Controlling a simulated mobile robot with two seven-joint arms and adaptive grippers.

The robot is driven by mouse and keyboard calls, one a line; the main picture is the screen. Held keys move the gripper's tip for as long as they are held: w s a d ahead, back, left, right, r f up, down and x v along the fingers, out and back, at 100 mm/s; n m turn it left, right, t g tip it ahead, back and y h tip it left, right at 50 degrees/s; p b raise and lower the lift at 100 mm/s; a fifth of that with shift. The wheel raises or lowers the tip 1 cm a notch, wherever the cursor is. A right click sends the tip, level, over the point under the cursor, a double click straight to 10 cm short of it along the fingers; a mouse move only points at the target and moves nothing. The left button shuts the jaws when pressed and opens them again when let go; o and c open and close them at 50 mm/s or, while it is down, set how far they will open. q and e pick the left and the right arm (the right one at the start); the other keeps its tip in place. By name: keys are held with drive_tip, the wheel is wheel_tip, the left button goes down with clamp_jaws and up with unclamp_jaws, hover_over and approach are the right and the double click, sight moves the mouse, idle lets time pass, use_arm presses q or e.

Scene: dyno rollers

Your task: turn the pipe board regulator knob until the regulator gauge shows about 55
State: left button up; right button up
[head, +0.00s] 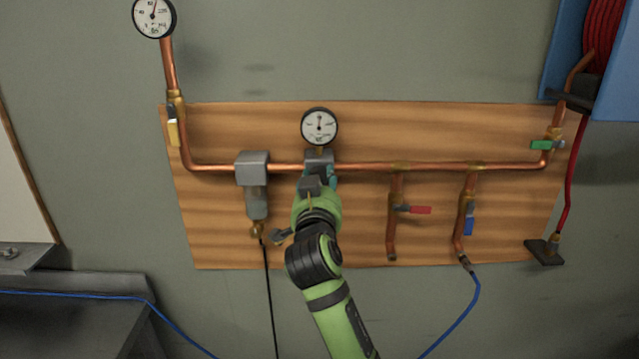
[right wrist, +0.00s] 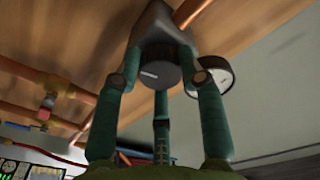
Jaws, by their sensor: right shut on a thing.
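The regulator gauge (head: 319,127) is a round white dial on the copper pipe in the middle of the board. Its needle points roughly straight up; its numbers are too small to read. It also shows at an angle in the right wrist view (right wrist: 213,76). The grey regulator body (head: 318,156) sits below the gauge. The dark round regulator knob (right wrist: 157,74) with a white mark lies between the teal fingers of my right gripper (head: 322,178). That gripper is shut on the knob, which it hides in the head view. My left gripper is not in view.
The wooden pipe board (head: 350,235) carries a grey filter unit (head: 253,170) left of my arm and red (head: 415,210) and blue (head: 469,219) valve handles to the right. Another gauge (head: 154,16) is at upper left. A blue hose crosses below.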

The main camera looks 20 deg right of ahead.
drive_tip(key=shift+f+n, duration=0.35)
drive_tip(key=shift+n, duration=0.25)
drive_tip(key=o, duration=1.2)
drive_tip(key=shift+c, duration=0.2)
drive_tip(key=shift+w, duration=0.1)
drive_tip(key=shift+r, duration=0.1)
drive_tip(key=v, duration=0.7)
drive_tip(key=shift+s+a, duration=0.15)
drive_tip(key=shift+s, duration=0.1)
